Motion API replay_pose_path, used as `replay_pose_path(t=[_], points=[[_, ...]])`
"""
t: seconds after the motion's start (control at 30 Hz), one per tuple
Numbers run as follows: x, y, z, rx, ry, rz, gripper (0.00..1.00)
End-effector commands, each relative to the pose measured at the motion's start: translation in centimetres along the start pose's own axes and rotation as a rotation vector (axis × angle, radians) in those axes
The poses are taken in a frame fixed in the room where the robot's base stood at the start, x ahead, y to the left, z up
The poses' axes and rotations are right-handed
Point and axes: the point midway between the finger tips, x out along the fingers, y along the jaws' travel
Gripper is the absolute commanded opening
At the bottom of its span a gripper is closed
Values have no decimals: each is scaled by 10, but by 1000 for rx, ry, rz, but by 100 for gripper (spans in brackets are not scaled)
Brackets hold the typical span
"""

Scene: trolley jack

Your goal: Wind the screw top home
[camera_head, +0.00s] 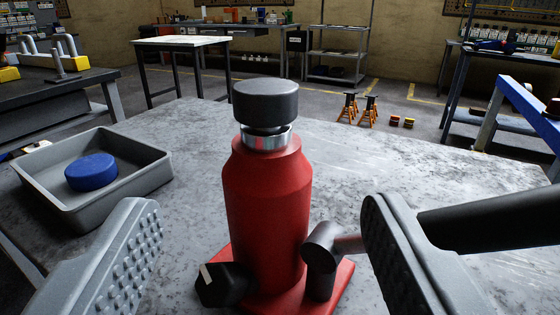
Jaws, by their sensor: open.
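A red bottle-shaped jack body (267,205) stands upright on a red base plate (335,285) on the table, ahead of me. A metal collar (266,138) rings its neck. A black round screw top (265,100) sits above the collar, with a dark gap showing between them; it looks slightly tilted. My gripper (240,255) is open, with one grey ribbed finger at lower left and one at lower right. The jack stands between and beyond the fingers, and neither visibly touches it. A black knob (222,285) and a black lever socket (321,260) are low on the jack.
A grey tray (150,180) holding a blue round cap (91,172) stands on the table at left. A dark bar (490,222) reaches in from the right. The grey tabletop (420,165) is clear behind and right of the jack.

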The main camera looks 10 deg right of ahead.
Motion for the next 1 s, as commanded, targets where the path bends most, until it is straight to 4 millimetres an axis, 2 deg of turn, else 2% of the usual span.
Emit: replay_pose_path(t=[0.43, 1.0], points=[[27, 1, -5, 4, -3, 1, 62], [101, 1, 0, 3, 2, 3, 62]])
